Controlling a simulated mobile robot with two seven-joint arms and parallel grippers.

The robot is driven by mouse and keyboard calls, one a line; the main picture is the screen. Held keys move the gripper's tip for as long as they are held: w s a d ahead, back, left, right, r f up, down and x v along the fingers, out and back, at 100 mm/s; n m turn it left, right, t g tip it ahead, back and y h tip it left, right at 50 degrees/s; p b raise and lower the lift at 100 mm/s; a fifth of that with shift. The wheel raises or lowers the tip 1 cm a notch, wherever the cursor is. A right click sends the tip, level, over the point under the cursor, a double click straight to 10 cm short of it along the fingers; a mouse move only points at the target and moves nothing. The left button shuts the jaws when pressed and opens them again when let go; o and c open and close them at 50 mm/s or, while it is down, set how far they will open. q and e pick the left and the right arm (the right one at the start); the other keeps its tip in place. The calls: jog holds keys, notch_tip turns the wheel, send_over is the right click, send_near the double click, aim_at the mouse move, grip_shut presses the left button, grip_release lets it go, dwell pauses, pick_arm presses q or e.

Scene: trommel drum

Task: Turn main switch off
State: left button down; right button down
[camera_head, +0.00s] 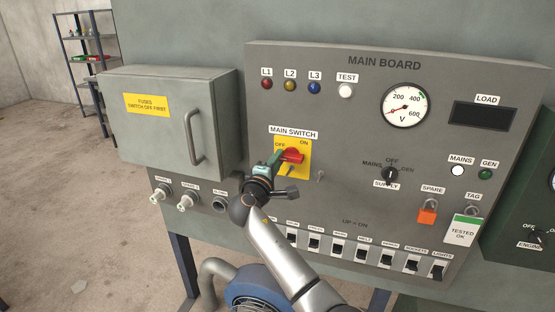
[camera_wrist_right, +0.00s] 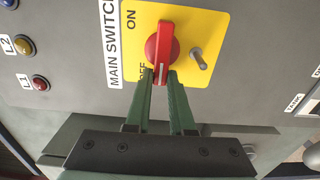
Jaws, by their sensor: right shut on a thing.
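The main switch is a red rotary handle (camera_head: 292,156) on a yellow plate (camera_head: 302,173) under the MAIN SWITCH label. In the right wrist view the red handle (camera_wrist_right: 161,48) lies along the line of my fingers. A white mark is on its near end, beside the OFF lettering; ON is by the far end. My right gripper (camera_head: 275,161) reaches it from the left and below in the head view. In the wrist view the green fingers (camera_wrist_right: 161,77) are shut on the handle's near end. Their tips partly cover the OFF lettering. My left gripper is not in view.
A small metal peg (camera_wrist_right: 198,60) stands out beside the handle. A grey fuse box (camera_head: 165,120) with a bar handle juts out left of the board. A supply selector (camera_head: 391,174) is to the right, and a row of breakers (camera_head: 362,253) is below.

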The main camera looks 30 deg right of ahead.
dwell(0.3)
jog(key=c, duration=0.8)
grip_release()
